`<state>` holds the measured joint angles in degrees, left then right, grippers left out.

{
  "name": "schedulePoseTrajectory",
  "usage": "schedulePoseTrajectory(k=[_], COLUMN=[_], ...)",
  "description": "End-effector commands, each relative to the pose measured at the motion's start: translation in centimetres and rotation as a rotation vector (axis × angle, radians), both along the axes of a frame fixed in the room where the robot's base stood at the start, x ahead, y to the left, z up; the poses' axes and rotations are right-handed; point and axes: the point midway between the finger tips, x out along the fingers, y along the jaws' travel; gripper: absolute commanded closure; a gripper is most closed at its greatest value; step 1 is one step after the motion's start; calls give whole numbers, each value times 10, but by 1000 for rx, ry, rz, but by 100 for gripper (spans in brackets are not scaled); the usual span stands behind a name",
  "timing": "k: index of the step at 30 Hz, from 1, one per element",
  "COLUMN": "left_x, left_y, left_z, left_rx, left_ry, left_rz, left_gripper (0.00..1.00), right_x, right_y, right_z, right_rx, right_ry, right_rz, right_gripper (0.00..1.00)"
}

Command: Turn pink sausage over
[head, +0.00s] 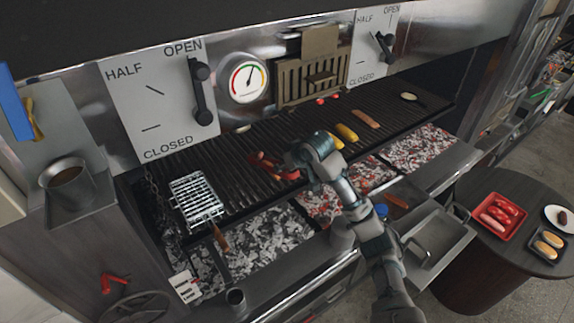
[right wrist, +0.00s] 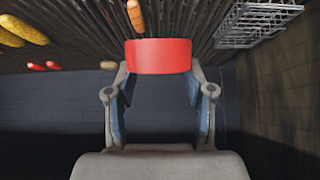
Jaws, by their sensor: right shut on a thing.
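A pinkish-brown sausage (head: 366,118) lies on the grill grate (head: 225,155), right of the yellow corn (head: 346,132). My right gripper (head: 290,165) is low over the middle of the grate. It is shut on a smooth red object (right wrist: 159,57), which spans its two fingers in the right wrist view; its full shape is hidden. Red parts also show beside the gripper in the head view. An orange-brown sausage (right wrist: 135,17) lies on the grate just beyond the red object in the right wrist view. I cannot tell whether it is the pink one. My left gripper is not in view.
A wire grill basket (head: 196,199) lies at the grate's left. Small red pieces (head: 320,101) lie at the back. Glowing coals (head: 420,148) are below the grate's front. A red tray (head: 500,214) of sausages stands on the round side table (head: 470,235).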

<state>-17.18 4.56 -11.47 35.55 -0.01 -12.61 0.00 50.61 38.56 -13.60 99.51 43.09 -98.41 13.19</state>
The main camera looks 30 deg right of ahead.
Motion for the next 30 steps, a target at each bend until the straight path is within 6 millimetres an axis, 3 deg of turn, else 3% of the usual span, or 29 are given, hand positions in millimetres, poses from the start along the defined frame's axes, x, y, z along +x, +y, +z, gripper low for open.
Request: schedulePoseTrajectory(k=[21,30], left_x=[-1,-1], left_y=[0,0], left_z=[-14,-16], left_rx=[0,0], left_ry=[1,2], left_rz=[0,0], left_gripper=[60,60], right_x=[11,13], right_y=[3,3], right_z=[-63,-74], right_rx=[-3,-3], right_ry=[-1,-2], right_rz=[2,2], right_gripper=[100,100])
